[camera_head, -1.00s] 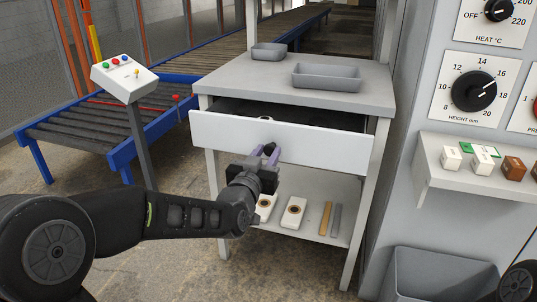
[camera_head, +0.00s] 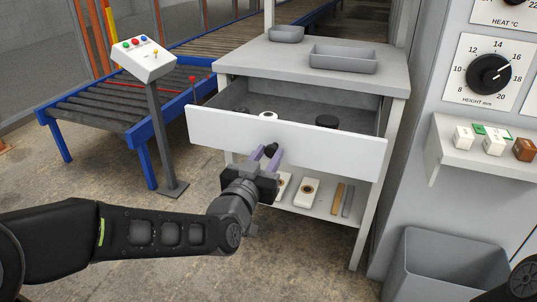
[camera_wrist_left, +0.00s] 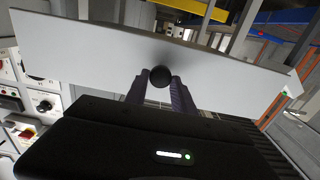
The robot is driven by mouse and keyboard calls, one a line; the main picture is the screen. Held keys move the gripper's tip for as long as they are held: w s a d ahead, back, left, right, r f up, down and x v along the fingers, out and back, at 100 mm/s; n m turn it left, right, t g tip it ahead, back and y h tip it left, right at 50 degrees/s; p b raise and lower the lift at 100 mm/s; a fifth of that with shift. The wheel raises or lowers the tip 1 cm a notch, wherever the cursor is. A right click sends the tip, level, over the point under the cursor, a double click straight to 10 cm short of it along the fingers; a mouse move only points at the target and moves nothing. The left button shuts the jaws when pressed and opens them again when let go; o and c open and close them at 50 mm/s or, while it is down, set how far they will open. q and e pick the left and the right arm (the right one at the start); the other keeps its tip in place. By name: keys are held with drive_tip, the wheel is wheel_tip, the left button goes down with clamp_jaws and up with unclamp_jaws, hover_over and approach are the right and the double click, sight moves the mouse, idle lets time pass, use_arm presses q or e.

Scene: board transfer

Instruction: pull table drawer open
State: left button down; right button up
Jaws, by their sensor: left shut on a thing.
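The table drawer (camera_head: 330,151) has a white front and stands well out from the grey table (camera_head: 290,61). Its inside shows, holding a white round piece (camera_head: 268,115) and dark round pieces (camera_head: 327,121). My left gripper (camera_head: 269,153) is shut on the black round knob (camera_head: 271,149) at the middle of the drawer front. In the left wrist view, the purple fingers sit on both sides of the knob (camera_wrist_left: 160,76), with the white drawer front (camera_wrist_left: 90,45) behind. My right gripper is not in view; only a dark part shows at the lower right.
Two grey trays (camera_head: 343,66) sit on the tabletop. White blocks (camera_head: 307,188) and two bars lie on the lower shelf. A control post (camera_head: 160,120) and roller conveyor (camera_head: 95,115) stand left. A grey bin (camera_head: 445,270) and machine stand right.

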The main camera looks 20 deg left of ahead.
use_arm(q)
drive_tip(key=c, duration=1.1)
unclamp_jaws()
drive_tip(key=shift+o, duration=0.2)
drive_tip(key=shift+s, duration=0.5)
drive_tip(key=shift+s+a+f, duration=0.15)
drive_tip(key=shift+s, duration=0.85)
drive_tip(key=s+b, duration=0.4)
drive_tip(key=b, duration=0.2)
drive_tip(key=shift+s+a+b, duration=0.1)
drive_tip(key=shift+s+b, duration=0.2)
drive_tip(key=shift+s, duration=0.1)
